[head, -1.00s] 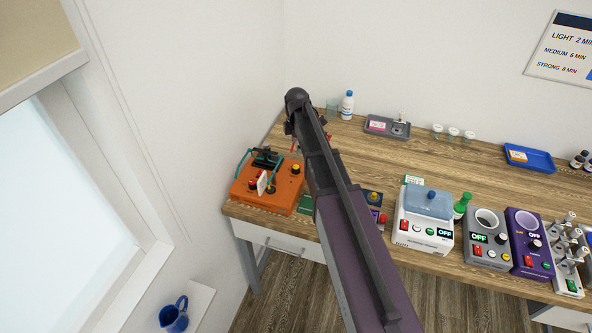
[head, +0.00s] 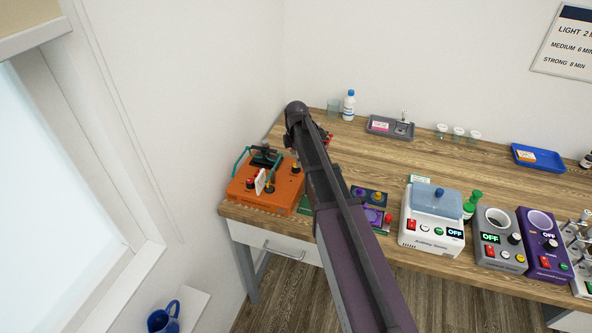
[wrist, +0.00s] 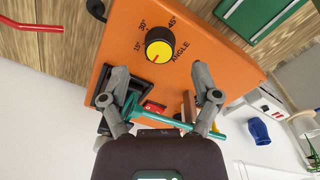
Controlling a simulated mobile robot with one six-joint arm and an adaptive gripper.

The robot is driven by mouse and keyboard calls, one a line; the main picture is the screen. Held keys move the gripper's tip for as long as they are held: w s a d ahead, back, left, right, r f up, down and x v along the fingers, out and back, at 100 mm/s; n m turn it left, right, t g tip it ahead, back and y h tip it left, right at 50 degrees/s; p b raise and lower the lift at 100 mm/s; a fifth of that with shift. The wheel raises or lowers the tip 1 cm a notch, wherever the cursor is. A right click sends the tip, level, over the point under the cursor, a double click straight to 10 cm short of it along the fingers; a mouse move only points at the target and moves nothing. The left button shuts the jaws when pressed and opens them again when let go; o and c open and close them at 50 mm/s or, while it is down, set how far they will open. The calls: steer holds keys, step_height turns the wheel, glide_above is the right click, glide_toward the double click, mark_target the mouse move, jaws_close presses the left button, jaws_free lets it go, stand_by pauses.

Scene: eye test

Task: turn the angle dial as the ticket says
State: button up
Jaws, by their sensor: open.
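The angle dial (wrist: 159,46) is a black knob with a yellow top on the orange device (wrist: 225,50). Marks 15°, 30° and 45° and the word ANGLE surround it in the wrist view. The knob's setting is too small to read surely. My gripper (wrist: 161,72) is open, its fingers apart, with the dial just beyond the gap between the tips and nothing held. In the head view the orange device (head: 240,191) stands at the table's left end, and my arm hides most of the gripper.
A teal curved handle (wrist: 165,119) lies under the fingers in the wrist view. A white machine with a blue lid (head: 430,228) and grey (head: 492,255) and purple (head: 540,262) devices stand to the right. A bottle (head: 349,106) and trays are behind. The white wall is close at left.

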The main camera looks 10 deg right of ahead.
mark_target(296, 168)
steer(key=shift+f+b, duration=1.6)
steer(key=shift+f, duration=0.3)
jaws_close()
